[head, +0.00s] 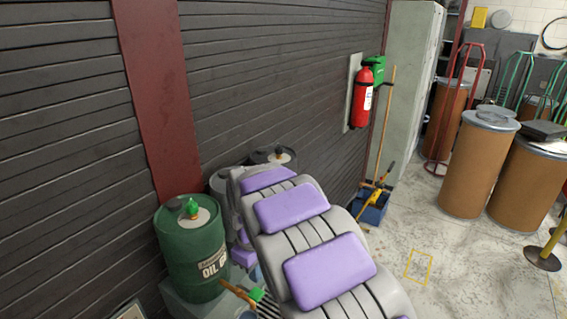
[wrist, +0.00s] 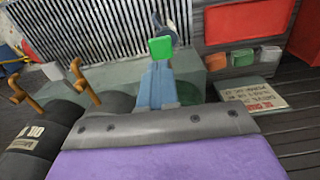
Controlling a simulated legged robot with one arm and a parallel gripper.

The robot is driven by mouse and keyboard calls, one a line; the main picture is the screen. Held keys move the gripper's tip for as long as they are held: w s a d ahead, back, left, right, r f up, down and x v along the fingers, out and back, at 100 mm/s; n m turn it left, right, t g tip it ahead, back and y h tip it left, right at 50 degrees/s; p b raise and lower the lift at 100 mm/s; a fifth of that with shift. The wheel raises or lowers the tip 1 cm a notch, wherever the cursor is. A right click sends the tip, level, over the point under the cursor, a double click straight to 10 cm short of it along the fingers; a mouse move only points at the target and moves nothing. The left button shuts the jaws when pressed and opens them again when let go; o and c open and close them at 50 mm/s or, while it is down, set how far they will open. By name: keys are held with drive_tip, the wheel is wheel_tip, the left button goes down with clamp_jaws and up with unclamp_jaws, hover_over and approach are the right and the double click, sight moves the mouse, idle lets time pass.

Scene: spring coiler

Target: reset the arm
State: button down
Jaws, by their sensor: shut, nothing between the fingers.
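My arm, grey with purple pads, fills the lower middle of the head view. It reaches up and left from the bottom edge to beside the wall, and its far end is largely hidden behind its own links. In the wrist view my gripper (wrist: 165,122) shows as a purple part with a grey bolted edge across the bottom. It is shut and empty.
A green oil drum (head: 192,250) stands left of my arm. Orange levers (wrist: 82,82) and a green block (wrist: 160,48) show beyond the gripper. A fire extinguisher (head: 362,98) hangs on the wall. Brown drums (head: 478,165) stand right; the floor between (head: 410,215) is clear.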

drive_tip(key=s+d+r+m+b, duration=0.1)
drive_tip(key=s+d+r+m, duration=0.15)
drive_tip(key=s+d, duration=0.5)
drive_tip(key=s+d+r+m+b, duration=0.1)
drive_tip(key=s+d+r+m, duration=0.1)
drive_tip(key=s+d+m, duration=0.5)
drive_tip(key=s+d+f, duration=0.1)
drive_tip(key=s+d, duration=0.2)
drive_tip(key=s, duration=0.3)
drive_tip(key=s+d+f+m+g+b, duration=0.1)
drive_tip(key=s+d, duration=0.2)
drive_tip(key=s, duration=0.3)
drive_tip(key=s+d+f+m+b, duration=0.1)
drive_tip(key=s+d, duration=0.2)
drive_tip(key=s, duration=0.4)
drive_tip(key=shift+d+f+g, duration=0.3)
drive_tip(key=shift+f+g, duration=0.1)
